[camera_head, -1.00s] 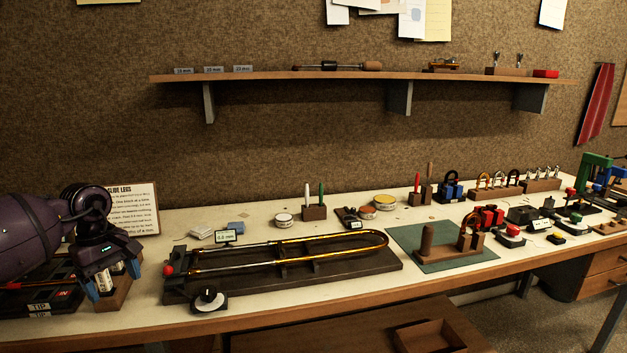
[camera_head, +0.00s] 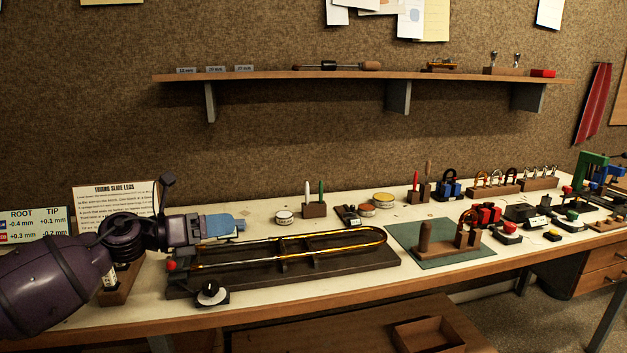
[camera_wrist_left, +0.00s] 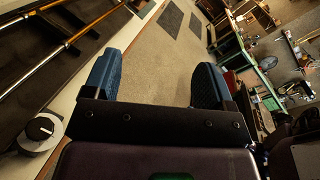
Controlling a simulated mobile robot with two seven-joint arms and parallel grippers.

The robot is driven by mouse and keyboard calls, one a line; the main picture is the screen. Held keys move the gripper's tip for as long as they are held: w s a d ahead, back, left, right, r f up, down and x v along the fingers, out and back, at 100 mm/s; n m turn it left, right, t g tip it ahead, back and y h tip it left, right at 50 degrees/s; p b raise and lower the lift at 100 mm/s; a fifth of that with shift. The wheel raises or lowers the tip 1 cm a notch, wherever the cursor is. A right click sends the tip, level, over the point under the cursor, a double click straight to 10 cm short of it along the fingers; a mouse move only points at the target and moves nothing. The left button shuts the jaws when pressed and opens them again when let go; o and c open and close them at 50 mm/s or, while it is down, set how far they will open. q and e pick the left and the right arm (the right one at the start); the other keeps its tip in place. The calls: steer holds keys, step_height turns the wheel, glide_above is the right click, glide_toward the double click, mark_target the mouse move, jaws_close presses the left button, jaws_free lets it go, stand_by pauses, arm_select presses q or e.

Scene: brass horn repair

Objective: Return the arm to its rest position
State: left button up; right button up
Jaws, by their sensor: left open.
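My left gripper (camera_head: 226,226) is above the left end of the slide fixture in the head view, pointing right. In the left wrist view its two blue fingers (camera_wrist_left: 158,80) are wide apart with nothing between them. The brass slide (camera_head: 330,240) lies along its dark wooden base (camera_head: 350,261). The black dial (camera_head: 211,293) sits at the base's front left and also shows in the left wrist view (camera_wrist_left: 40,130). My right gripper is not in view.
A printed sign (camera_head: 112,200) and a ROOT/TIP chart (camera_head: 40,228) stand near my left arm. Pen holder (camera_head: 315,210), tins and a green mat (camera_head: 445,250) with wooden blocks are farther right. A shelf (camera_head: 360,76) spans the wall above. The bench's front strip is mostly clear.

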arm_select(q)
steer(key=s+a+f+n+t+y, duration=0.2)
steer(key=s+f+n+t+y, duration=0.25)
steer(key=f+n, duration=0.85)
steer(key=s+a+f+n+t+y, duration=0.2)
steer(key=s+f+n+t+y, duration=0.3)
steer(key=n, duration=1.4)
steer(key=s+a+f+n+g+y, duration=0.2)
steer(key=s+f+n, duration=0.3)
steer(key=s+f, duration=0.5)
steer(key=s+a+f+n+g+y, duration=0.3)
steer(key=s+f, duration=0.8)
steer(key=s, duration=0.5)
steer(key=shift+a+f+n+g+y, duration=0.2)
steer(key=shift+n+g+y, duration=0.15)
steer(key=shift+n+g, duration=0.5)
